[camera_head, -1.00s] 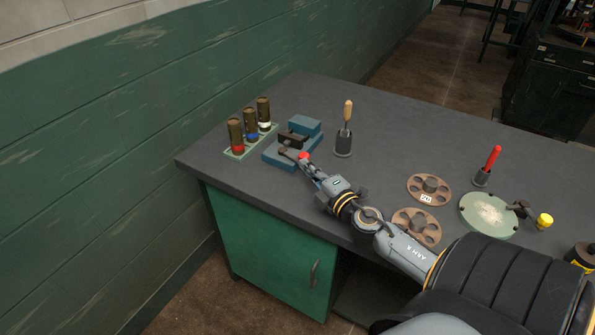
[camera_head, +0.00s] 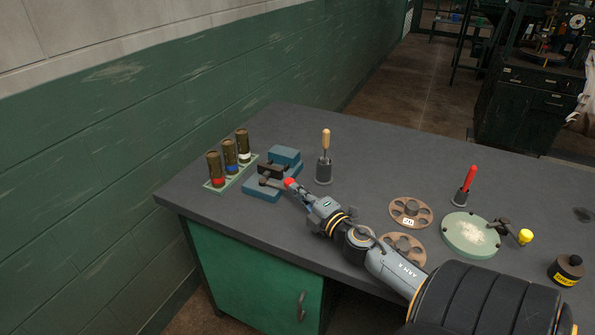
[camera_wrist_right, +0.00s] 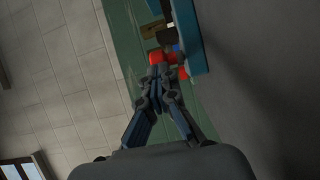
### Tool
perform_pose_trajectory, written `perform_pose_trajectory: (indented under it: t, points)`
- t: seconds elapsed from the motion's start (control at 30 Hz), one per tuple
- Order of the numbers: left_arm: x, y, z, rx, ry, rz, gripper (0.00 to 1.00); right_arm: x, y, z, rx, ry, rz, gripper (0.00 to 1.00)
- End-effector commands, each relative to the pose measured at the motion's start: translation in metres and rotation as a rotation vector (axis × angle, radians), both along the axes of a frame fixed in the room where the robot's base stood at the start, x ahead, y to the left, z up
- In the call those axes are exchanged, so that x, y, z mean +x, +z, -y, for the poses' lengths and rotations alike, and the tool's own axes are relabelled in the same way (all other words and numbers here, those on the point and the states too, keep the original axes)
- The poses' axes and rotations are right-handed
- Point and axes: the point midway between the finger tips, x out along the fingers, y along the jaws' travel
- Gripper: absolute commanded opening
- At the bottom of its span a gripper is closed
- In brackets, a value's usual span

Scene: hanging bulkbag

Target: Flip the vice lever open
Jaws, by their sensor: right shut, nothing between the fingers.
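The blue vice (camera_head: 257,193) with a dark jaw block sits near the back left of the grey bench. Its dark lever (camera_head: 273,183) lies low across the front and ends in a red knob (camera_head: 290,183). My right gripper (camera_head: 297,189) is shut and empty, with its fingertips right at the red knob; I cannot tell whether they touch it. In the right wrist view my right gripper (camera_wrist_right: 157,72) points at red shapes beside the blue vice (camera_wrist_right: 188,38); the fingertips partly cover them. My left gripper is not in view.
Several things stand around the vice: a green tray (camera_head: 219,187) with three canisters to its left and a wooden-handled tool in a dark holder (camera_head: 323,173) to its right. The bench's front edge runs under my forearm.

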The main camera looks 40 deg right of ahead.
Motion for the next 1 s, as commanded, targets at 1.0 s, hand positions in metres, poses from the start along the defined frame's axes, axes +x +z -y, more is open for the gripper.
perform_pose_trajectory:
  t: [1.0]
  points:
    - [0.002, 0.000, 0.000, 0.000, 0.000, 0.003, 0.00, -0.120, 0.001, -0.016, -0.002, -0.001, 0.001, 0.00]
